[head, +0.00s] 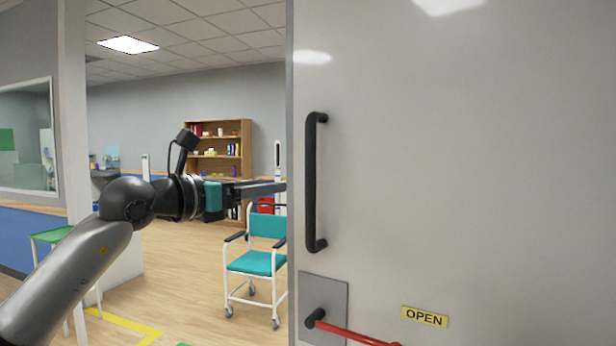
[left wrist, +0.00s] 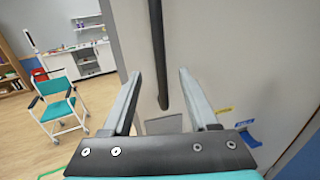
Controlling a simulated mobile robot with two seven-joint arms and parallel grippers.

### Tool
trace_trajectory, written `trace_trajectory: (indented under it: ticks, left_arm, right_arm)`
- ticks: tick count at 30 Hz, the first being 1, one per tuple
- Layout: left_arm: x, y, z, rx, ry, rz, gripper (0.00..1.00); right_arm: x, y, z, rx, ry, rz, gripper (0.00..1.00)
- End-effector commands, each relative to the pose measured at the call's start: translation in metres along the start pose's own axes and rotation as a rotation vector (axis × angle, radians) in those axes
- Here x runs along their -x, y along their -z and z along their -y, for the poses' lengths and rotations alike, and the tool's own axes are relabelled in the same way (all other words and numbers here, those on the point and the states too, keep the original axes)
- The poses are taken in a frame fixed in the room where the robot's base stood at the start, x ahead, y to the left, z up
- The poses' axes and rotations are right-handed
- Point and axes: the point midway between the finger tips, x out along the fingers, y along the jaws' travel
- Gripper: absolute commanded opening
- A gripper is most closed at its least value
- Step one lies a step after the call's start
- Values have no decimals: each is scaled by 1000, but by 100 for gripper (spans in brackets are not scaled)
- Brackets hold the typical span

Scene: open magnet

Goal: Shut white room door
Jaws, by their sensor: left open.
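The white room door (head: 480,170) fills the right of the head view, its free edge near the middle. Its near face has a vertical black handle (head: 311,182) and a red lever (head: 350,333) below. My right gripper is out of view.
A teal wheeled chair (head: 255,262) stands beyond the opening, left of the door edge. A bookshelf (head: 220,150) is at the back wall. A green-topped stand (head: 52,235) is at the left. Wooden floor lies open between them.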

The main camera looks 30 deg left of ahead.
Motion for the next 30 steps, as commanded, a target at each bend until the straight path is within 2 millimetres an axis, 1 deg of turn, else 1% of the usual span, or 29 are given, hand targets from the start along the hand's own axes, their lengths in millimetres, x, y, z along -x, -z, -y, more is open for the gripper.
trace_trajectory:
  ticks: [1,16,24,30]
  left_arm:
    - [-5,-3,0,0,-1,0,60]
    - [-56,-4,0,2,0,3,60]
    - [-94,-4,-1,7,0,3,60]
    - [-117,-2,-1,5,0,3,60]
  right_arm:
    - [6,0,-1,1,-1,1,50]
    - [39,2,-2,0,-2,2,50]
    - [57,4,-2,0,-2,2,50]
    - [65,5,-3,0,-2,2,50]
